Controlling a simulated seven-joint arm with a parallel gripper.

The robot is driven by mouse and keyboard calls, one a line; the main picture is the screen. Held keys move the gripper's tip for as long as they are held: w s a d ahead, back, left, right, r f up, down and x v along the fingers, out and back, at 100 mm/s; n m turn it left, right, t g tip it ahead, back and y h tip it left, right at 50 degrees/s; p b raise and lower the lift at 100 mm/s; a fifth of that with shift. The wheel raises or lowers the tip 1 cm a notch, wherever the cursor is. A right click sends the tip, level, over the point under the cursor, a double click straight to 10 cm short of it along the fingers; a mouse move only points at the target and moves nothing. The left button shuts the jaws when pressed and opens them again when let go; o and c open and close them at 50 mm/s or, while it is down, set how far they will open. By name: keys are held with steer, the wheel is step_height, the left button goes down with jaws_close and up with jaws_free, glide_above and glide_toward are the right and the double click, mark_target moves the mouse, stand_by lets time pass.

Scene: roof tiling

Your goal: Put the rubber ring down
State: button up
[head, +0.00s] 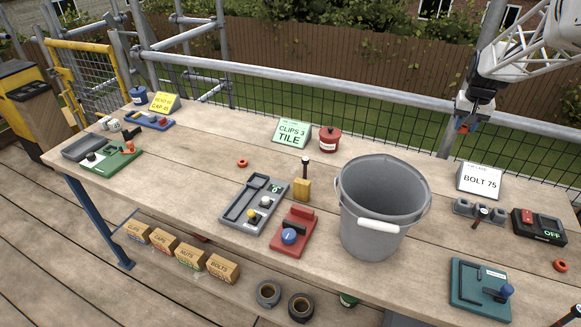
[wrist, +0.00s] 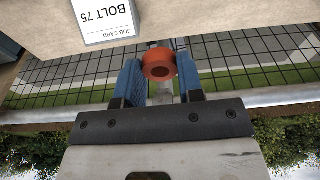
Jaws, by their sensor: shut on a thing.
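My gripper (head: 466,122) is at the back right in the head view, up near the scaffold rail behind the bench. In the wrist view its blue fingers are shut on an orange-red rubber ring (wrist: 159,65), which sits between the fingertips. In the head view only a small reddish patch of this ring shows. The ring is held in the air, apart from the bench top. Two similar red rings lie on the bench: one at the middle (head: 242,163), one at the right edge (head: 560,266).
The wooden bench (head: 330,176) holds a grey bucket (head: 368,238), a BOLT 75 card (head: 480,181), a grey socketed block (head: 478,212), a red-switched box (head: 539,227) and a teal fixture (head: 480,288). Bare wood lies left of the BOLT card. Rails and mesh stand behind.

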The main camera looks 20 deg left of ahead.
steer(key=s+a+f+n, duration=0.1)
steer(key=s+a+f, duration=0.2)
steer(key=a, duration=0.7)
steer(key=s+a+f+n, duration=0.1)
steer(key=s+a+f, duration=0.15)
steer(key=a, duration=0.75)
steer(key=n, duration=0.2)
glide_above(323, 184)
step_height(323, 184, down, 7)
steer(key=shift+s+d+f+y, duration=0.15)
steer(key=shift+s+d+y, duration=0.05)
steer(key=shift+s+y, duration=0.1)
steer(key=shift+f, duration=2.5)
steer(key=shift+f, duration=2.5)
steer(key=o, duration=1)
steer(key=shift+f, duration=0.1)
steer(key=shift+c, duration=0.2)
